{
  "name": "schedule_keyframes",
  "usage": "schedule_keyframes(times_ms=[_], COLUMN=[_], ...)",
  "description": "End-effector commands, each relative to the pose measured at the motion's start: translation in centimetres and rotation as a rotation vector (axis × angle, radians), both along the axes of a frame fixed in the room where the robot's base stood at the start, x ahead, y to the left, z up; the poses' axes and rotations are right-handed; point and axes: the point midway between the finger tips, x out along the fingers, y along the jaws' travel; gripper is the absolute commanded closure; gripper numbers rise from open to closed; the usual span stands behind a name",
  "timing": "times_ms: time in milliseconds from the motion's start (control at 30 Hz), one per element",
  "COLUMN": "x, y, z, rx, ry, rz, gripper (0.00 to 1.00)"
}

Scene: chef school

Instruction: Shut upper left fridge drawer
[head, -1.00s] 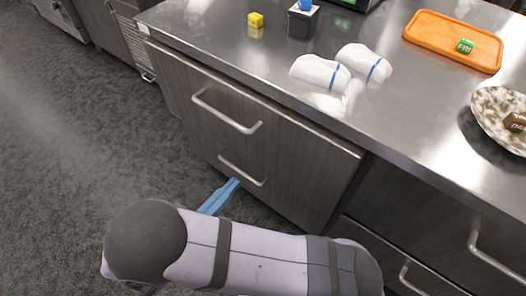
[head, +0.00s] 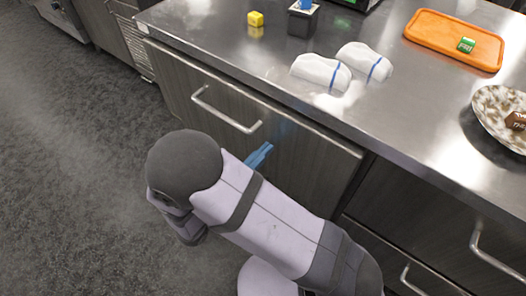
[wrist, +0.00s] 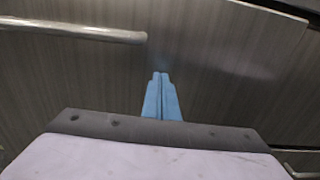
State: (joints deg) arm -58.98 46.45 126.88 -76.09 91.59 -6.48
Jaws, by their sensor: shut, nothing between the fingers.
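The upper left drawer (head: 296,148) has a dark wood-grain front with a bar handle (head: 225,110), set under the steel counter at the left. It fills most of the wrist view (wrist: 225,60), with the handle (wrist: 75,31) at the upper left. My gripper (head: 268,147) has blue fingers pressed together, with nothing between them. It is in front of the drawer face, below and right of the handle's right end. In the wrist view my fingertips (wrist: 161,75) point at the face. I cannot tell whether they touch it, or how far the drawer stands out.
Right-hand drawers (head: 425,215) have protruding handles. The carpet (head: 70,170) at left is clear.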

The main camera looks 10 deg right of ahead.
Motion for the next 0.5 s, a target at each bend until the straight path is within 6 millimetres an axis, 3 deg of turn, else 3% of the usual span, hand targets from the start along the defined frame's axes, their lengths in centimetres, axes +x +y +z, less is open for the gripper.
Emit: schedule_keyframes(times_ms=[500], x=[0.76], y=[-0.76], z=[0.14], rx=[-0.001], ry=[0.000], rz=[-0.003], gripper=[1.00])
